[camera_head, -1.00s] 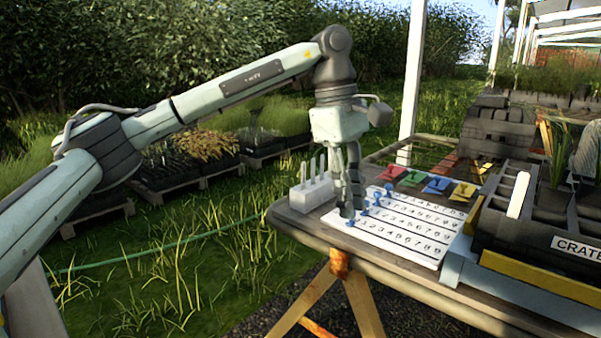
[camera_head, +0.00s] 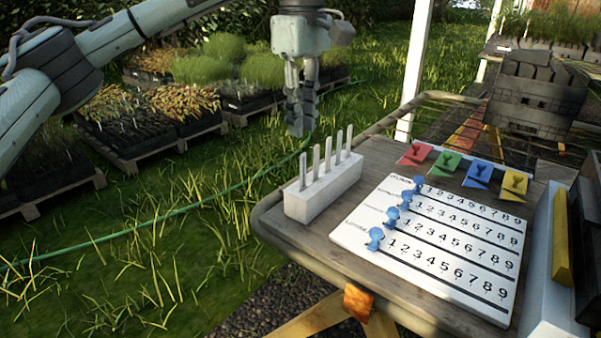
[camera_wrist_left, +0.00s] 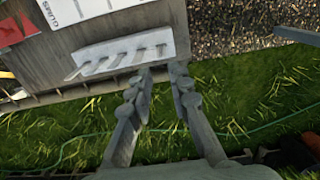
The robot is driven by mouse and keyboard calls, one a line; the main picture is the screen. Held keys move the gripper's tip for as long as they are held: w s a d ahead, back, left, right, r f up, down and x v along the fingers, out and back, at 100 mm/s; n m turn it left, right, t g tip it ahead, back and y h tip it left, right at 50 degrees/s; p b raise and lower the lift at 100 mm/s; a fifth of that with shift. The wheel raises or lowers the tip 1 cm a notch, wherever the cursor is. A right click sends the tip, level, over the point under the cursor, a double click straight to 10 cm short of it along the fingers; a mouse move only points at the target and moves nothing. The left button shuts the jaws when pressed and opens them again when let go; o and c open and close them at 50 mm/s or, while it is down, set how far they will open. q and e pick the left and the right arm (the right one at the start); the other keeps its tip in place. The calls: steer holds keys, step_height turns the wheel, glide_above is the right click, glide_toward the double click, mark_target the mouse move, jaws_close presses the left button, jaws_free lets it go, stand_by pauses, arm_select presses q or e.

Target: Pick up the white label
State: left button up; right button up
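Several slim white labels (camera_head: 327,156) stand upright in a row in a white block (camera_head: 324,190) at the left end of the wooden table. In the left wrist view, the block (camera_wrist_left: 150,40) and its labels (camera_wrist_left: 118,61) lie just beyond my fingertips. My left gripper (camera_head: 300,126) hangs fingers down, up and to the left of the block in the head view. Its fingers (camera_wrist_left: 162,74) are apart with nothing between them. It touches no label. My right gripper is not in view.
A white number board (camera_head: 440,235) with blue pegs (camera_head: 393,217) lies right of the block. Red, green, blue and yellow cards (camera_head: 478,174) lie behind it. A white and yellow-edged stand (camera_head: 548,270) is at the right. Grass lies beyond the table's left edge.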

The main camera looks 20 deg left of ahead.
mark_target(303, 157)
arm_select(q)
steer(key=f, duration=0.7)
steer(key=shift+s+d+f, duration=0.15)
steer(key=shift+s, duration=0.1)
steer(key=c, duration=0.3)
